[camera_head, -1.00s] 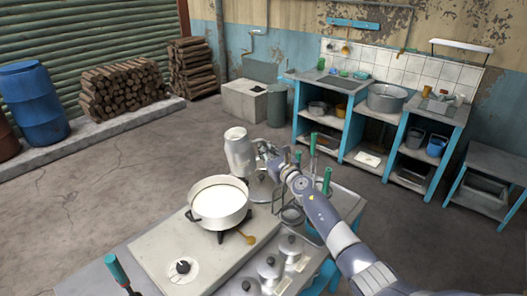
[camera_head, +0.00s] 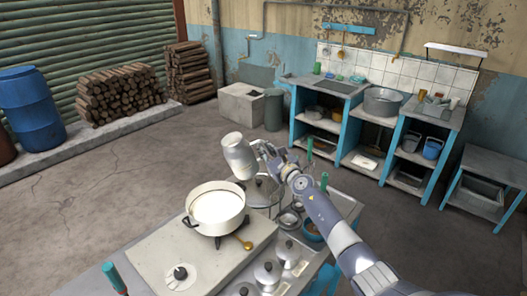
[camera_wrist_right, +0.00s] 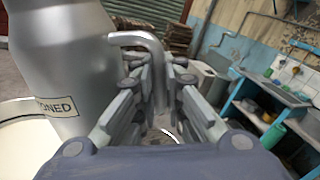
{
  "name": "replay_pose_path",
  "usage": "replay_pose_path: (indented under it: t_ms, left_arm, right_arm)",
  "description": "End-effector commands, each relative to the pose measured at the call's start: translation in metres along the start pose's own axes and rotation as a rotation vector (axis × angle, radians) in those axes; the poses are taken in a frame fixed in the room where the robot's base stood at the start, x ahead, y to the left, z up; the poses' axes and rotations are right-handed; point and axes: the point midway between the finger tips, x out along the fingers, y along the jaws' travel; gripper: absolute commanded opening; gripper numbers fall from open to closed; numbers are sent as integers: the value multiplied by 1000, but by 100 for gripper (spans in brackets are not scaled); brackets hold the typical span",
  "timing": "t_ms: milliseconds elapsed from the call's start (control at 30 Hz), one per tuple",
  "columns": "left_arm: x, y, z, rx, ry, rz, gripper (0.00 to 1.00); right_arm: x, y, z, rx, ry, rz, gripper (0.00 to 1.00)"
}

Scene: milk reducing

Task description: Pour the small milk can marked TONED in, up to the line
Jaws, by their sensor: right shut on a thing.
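The small milk can (camera_head: 239,157) is silvery metal and is tilted a little in the head view, held above and beside the right edge of the pot. Its label ending in "ONED" shows in the right wrist view (camera_wrist_right: 52,107). My right gripper (camera_head: 262,152) is shut on the can's handle (camera_wrist_right: 140,42). The wide pot (camera_head: 217,221) stands on the stove top and holds white milk (camera_head: 218,207). No stream of milk is visible, and I cannot make out a line in the pot. My left gripper is not in view.
A brass ladle (camera_head: 245,243) lies near the pot. Bowls and a wire stand are to the right, under my right arm. A green-handled thing (camera_head: 114,276) stands at the left front.

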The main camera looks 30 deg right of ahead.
Motion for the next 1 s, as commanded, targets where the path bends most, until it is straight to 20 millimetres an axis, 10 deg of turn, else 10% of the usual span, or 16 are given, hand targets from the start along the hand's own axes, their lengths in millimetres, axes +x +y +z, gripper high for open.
replay_pose_path:
  t_ms: [1000]
  left_arm:
    - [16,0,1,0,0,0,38]
  right_arm:
    - [1,-10,0,-228,-8,-6,0]
